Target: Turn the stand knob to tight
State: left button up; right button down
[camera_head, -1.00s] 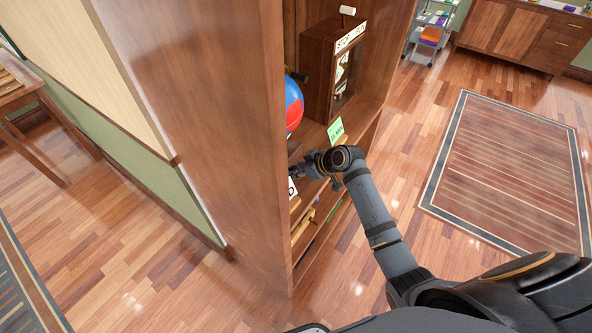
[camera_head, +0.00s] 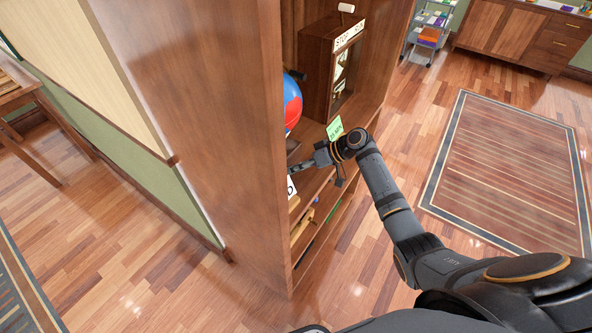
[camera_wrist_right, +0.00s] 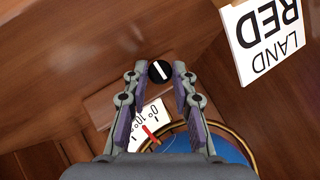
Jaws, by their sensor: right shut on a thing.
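The stand knob (camera_wrist_right: 160,71) is a small round black knob with a white line across it, tilted slightly from upper left to lower right. It sits on the brown wooden stand in the right wrist view. My right gripper (camera_wrist_right: 160,79) has its fingertips on either side of the knob and is shut on it. In the head view my right gripper (camera_head: 298,168) reaches into the bookcase below the blue and red globe (camera_head: 292,103); the knob is hidden there. A white scale with a red pointer (camera_wrist_right: 150,132) shows between the fingers. My left gripper is not in view.
A white card reading LAND RED (camera_wrist_right: 265,38) stands close to the right finger. The tall bookcase side (camera_head: 205,130) stands left of the arm. A wooden cabinet (camera_head: 332,70) and a green card (camera_head: 334,129) are on the shelf.

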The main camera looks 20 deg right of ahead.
dwell(0.3)
jog(key=c, duration=1.1)
grip_release()
